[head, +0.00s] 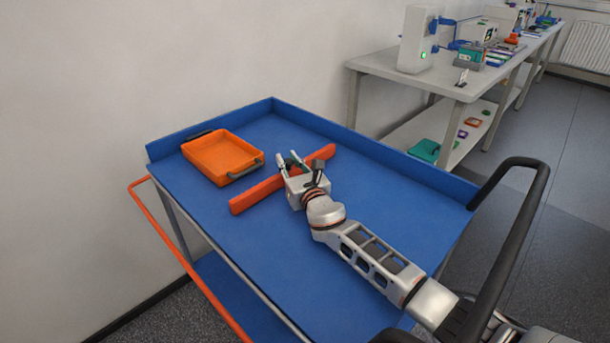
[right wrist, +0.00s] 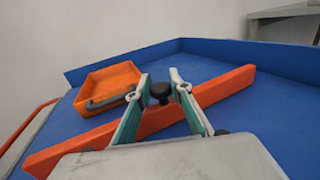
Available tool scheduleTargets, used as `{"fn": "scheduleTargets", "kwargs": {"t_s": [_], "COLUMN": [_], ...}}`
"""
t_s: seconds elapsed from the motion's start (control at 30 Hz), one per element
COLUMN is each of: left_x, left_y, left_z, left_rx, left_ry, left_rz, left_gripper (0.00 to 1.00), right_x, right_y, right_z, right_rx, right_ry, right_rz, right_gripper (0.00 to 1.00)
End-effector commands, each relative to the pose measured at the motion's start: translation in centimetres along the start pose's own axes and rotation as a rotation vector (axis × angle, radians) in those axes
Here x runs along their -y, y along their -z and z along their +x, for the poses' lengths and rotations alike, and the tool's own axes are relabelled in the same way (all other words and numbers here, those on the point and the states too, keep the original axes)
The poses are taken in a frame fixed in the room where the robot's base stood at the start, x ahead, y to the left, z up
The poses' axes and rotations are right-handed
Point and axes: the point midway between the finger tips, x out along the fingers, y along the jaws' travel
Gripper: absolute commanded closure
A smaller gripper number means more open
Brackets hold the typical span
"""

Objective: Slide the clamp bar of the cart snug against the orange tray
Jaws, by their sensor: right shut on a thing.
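The orange tray (head: 222,157) sits empty at the far left of the blue cart top (head: 262,245), with a dark handle at each end. The orange-red clamp bar (head: 257,193) lies slantwise across the cart, apart from the tray with a strip of blue between them. My right gripper (head: 299,167) is at the bar's middle. In the right wrist view its fingers (right wrist: 160,84) are closed around the black knob (right wrist: 160,94) on the bar (right wrist: 80,144), and the tray (right wrist: 110,80) shows beyond. My left gripper is not in view.
A raised blue rim (head: 350,137) runs along the cart's back. A black push handle (head: 510,235) rises at the near right, and an orange rail (head: 190,265) runs along the left. A bench (head: 390,68) with equipment stands behind. The cart top is otherwise clear.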

Motion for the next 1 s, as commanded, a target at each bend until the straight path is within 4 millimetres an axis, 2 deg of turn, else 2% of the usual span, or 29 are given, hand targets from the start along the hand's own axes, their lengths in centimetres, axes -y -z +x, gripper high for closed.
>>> {"fn": "scheduleTargets", "kwargs": {"t_s": [0.03,0.23,0.63,0.67,0.7,0.73,1.0], "left_x": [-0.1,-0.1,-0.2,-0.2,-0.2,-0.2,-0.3], "left_y": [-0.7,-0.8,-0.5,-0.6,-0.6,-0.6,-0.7], "left_z": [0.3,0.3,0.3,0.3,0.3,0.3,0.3], "left_rx": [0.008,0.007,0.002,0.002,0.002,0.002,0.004], "left_ry": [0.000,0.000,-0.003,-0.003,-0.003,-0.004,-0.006], "left_rz": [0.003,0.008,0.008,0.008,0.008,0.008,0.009], "left_gripper": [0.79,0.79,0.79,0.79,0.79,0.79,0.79], "right_x": [-0.4,-0.9,-1.0,-1.0,-1.0,-0.9,-0.9], "right_y": [0.7,0.2,-0.1,-0.1,-0.1,-0.1,0.0], "right_z": [0.7,2.0,2.2,2.2,2.2,2.2,2.2], "right_rx": [-0.005,-0.002,0.000,0.000,0.000,0.000,0.000], "right_ry": [-0.002,-0.002,-0.001,-0.001,-0.001,-0.001,0.000], "right_rz": [0.003,0.002,0.001,0.001,0.001,0.001,0.001], "right_gripper": [1.00,1.00,1.00,0.77,0.67,0.63,0.63]}}
